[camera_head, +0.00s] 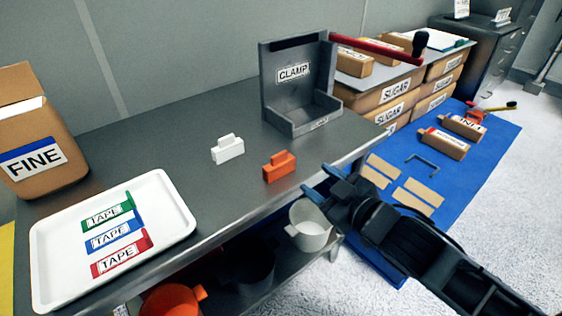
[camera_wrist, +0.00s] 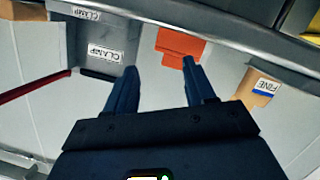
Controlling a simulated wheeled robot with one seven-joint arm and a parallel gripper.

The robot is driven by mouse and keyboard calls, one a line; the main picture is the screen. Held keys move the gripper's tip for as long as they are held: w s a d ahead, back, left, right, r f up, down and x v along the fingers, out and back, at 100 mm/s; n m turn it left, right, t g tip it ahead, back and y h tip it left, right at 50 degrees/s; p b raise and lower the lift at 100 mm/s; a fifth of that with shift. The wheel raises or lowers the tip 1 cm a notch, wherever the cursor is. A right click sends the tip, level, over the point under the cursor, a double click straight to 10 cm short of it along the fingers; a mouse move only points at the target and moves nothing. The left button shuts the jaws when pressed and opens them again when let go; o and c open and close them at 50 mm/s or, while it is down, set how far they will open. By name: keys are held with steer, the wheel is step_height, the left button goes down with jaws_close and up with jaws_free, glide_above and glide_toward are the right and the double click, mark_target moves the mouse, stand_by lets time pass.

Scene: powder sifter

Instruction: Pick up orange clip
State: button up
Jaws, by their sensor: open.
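The orange clip (camera_head: 279,167) stands upright on the grey metal table (camera_head: 200,165), near its front edge. In the head view my gripper (camera_head: 318,180) is just to the right of the clip, at the table edge, apart from it and empty. In the wrist view the orange clip (camera_wrist: 181,45) shows beyond the fingertips, nearer the right finger. The two fingers of my gripper (camera_wrist: 162,63) are spread with nothing between them. The clip's far side is hidden.
A white clip (camera_head: 228,149) stands left of the orange one. The grey clamp fixture (camera_head: 270,85) with a red-handled lever (camera_head: 375,47) stands behind. A white tray (camera_head: 180,190) with tape pieces and a FINE box (camera_head: 60,178) are at left. A white cup (camera_head: 310,232) is below the edge.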

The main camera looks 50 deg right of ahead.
steer(key=w+d+r+m+g+h+p, duration=0.1)
steer(key=w+d+r+m+g+h, duration=0.35)
steer(key=d+m, duration=0.45)
steer(key=w+d+r+m+g+h+p, duration=0.25)
steer(key=d+r+m+g, duration=0.4)
steer(key=d, duration=0.45)
steer(key=m+g+y+p, duration=0.1)
steer(key=m+g+y, duration=0.35)
steer(key=y, duration=0.85)
glide_above(279, 154)
steer(key=d, duration=0.1)
steer(key=shift+m+t, duration=0.55)
steer(key=shift+m, duration=0.35)
steer(key=f, duration=0.4)
steer(key=shift+w+d+f, duration=0.1)
steer(key=shift+w+f, duration=0.15)
steer(key=shift+w, duration=0.05)
steer(key=shift+a+f, duration=0.2)
steer(key=shift+a, duration=0.1)
steer(key=shift+s+a+f+p, duration=0.15)
steer(key=shift+f+p, duration=0.1)
steer(key=shift+f, duration=1.6)
steer(key=shift+s+a+f+p, duration=0.15)
steer(key=shift+f+p, duration=0.05)
steer(key=shift+f, duration=1.65)
jaws_close()
